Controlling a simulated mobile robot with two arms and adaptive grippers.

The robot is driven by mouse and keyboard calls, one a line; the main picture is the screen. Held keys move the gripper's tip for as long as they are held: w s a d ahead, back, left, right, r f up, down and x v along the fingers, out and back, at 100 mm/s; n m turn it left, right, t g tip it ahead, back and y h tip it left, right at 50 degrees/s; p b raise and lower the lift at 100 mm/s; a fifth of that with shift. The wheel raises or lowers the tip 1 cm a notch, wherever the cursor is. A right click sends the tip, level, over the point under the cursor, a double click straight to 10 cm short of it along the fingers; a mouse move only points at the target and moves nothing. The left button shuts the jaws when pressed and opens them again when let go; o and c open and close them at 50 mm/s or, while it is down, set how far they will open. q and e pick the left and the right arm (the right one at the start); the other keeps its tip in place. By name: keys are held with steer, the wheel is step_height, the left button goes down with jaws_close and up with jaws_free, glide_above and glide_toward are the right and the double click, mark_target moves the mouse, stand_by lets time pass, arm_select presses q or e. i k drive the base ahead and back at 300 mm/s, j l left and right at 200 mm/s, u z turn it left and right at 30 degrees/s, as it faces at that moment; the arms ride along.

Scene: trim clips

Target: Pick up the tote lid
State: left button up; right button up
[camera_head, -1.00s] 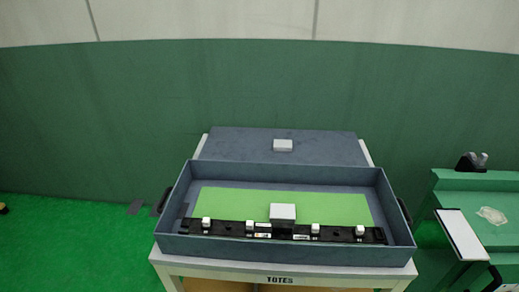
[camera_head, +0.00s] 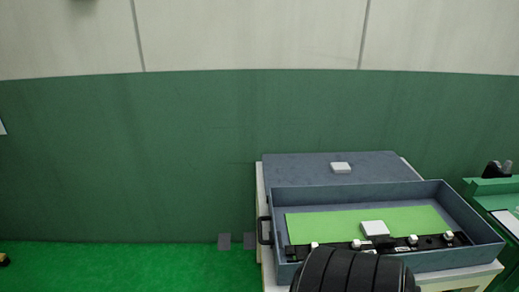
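The tote lid (camera_head: 300,167) is a flat blue-grey panel with a small white block (camera_head: 341,168) on its top. It lies at the back of the white table, behind the open tote (camera_head: 480,227). The tote is blue-grey with a green floor (camera_head: 310,225) and a black handle on its left side. A black trim strip with several white clips lies in it, along with a larger white block (camera_head: 374,229). A dark ribbed part of my arm covers part of the tote's front. Neither of my grippers shows.
The white table (camera_head: 461,277) carries the tote and lid. A green bench (camera_head: 484,187) with a black item (camera_head: 497,169) stands at the right edge. A green wall (camera_head: 130,160) is behind. Green floor (camera_head: 120,268) on the left is mostly clear.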

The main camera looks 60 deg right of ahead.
mark_target(320, 169)
steer(key=i+j, duration=0.2)
steer(key=i, duration=0.2)
steer(key=i+j+u, duration=0.1)
steer(key=i, duration=0.3)
steer(key=i+z, duration=0.2)
steer(key=z, duration=0.2)
steer(key=i+z, duration=0.15)
steer(key=z, duration=0.2)
steer(key=i+j+z, duration=0.1)
steer(key=z, duration=0.3)
steer(key=i+j+z, duration=0.15)
steer(key=z, duration=0.2)
steer(key=i+z, duration=0.15)
steer(key=z, duration=0.25)
steer(key=i+z, duration=0.15)
steer(key=z, duration=0.25)
steer(key=i+j+z, duration=0.1)
steer(key=z, duration=0.3)
steer(key=i+j+z, duration=0.1)
steer(key=z, duration=0.3)
steer(key=i+j+z, duration=0.1)
steer(key=j+z, duration=0.15)
steer(key=z, duration=0.2)
